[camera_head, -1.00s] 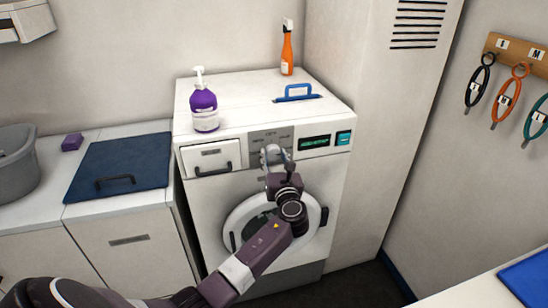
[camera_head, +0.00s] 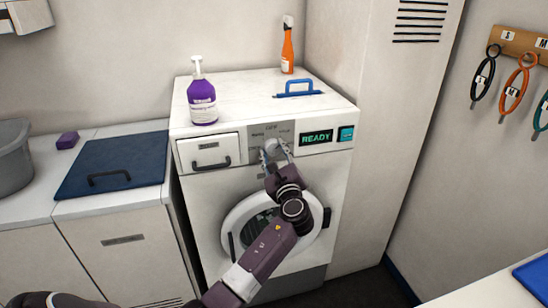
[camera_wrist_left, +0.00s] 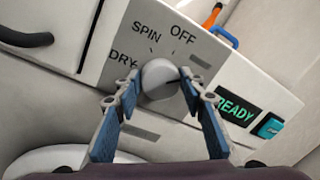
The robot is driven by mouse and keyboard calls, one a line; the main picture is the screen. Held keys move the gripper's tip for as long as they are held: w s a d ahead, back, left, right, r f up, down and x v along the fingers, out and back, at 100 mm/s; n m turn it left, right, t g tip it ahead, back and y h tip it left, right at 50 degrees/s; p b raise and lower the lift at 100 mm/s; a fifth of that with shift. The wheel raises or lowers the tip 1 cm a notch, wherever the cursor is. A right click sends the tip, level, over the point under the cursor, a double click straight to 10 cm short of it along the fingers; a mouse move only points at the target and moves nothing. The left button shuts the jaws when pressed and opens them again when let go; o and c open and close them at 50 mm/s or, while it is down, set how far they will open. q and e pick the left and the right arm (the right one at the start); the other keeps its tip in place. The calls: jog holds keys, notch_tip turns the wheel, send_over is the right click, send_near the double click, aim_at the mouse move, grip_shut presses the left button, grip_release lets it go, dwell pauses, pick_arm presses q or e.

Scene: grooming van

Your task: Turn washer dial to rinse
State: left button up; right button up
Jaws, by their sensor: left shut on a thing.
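The washer (camera_head: 190,215) is a white front-loader with a grey dial panel (camera_wrist_left: 197,52) on its upper front. The round light-grey dial (camera_wrist_left: 160,78) sits on that panel. In the left wrist view the labels OFF, SPIN and DRY show around the dial; no rinse label is readable. A dark mark on the dial lies at its right side. My left gripper (camera_head: 275,150) is at the panel, its blue-padded fingers (camera_wrist_left: 158,88) on both sides of the dial and shut on it. The display (camera_head: 316,138) reads READY in green. My right gripper is not in view.
A drawer with a dark handle (camera_head: 211,164) is left of the dial. A teal button (camera_head: 346,134) is right of the display.

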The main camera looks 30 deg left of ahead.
pick_arm(q)
jog(key=shift+n, duration=0.5)
jog(key=o, duration=1.2)
jog(key=shift+c, duration=0.2)
jog(key=v, duration=1.2)
jog(key=shift+f, duration=0.1)
